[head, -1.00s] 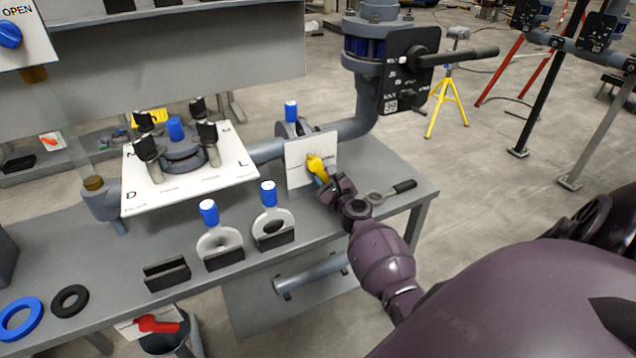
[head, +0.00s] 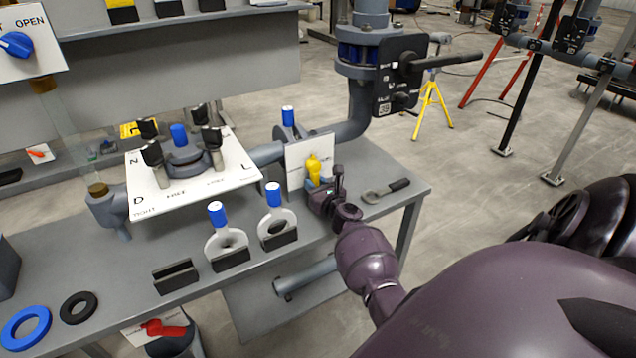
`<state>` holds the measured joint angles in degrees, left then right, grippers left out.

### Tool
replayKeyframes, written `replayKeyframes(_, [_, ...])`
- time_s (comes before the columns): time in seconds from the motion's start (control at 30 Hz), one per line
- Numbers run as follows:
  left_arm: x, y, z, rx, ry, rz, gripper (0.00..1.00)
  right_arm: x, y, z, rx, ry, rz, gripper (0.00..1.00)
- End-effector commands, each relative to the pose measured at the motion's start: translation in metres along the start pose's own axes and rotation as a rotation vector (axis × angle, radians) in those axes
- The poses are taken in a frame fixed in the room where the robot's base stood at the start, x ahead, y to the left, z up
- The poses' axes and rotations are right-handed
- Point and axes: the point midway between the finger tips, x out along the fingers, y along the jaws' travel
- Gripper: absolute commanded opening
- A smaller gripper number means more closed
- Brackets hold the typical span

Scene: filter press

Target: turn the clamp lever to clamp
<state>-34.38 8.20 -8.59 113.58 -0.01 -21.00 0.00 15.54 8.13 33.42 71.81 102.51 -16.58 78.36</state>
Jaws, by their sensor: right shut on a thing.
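The clamp lever (head: 313,168) is yellow with a blue lower end and stands roughly upright in front of a white plate (head: 297,152) on the bench. My right gripper (head: 322,191) is at the lever's lower end, shut on it, and partly hides that end and the plate's lower right. The small print on the plate is too small to read. My left gripper is not in view.
A ring spanner (head: 386,191) lies on the bench to the right of my gripper. Two blue-handled ring plates (head: 277,228) stand in slotted holders to the left. A pipe with a black-handled valve (head: 402,75) rises behind.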

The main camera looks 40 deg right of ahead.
Motion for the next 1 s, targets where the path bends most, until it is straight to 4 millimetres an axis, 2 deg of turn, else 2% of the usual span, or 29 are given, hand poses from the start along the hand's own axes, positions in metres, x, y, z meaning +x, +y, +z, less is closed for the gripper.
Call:
replayKeyframes(0.6, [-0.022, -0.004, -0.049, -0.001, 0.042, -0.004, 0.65, 0.000, 0.033, 0.012, 0.560, -0.001, 0.002, 0.00])
replayKeyframes(1.0, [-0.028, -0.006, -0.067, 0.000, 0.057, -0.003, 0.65, 0.000, 0.041, 0.017, 0.751, 0.001, 0.001, 0.00])
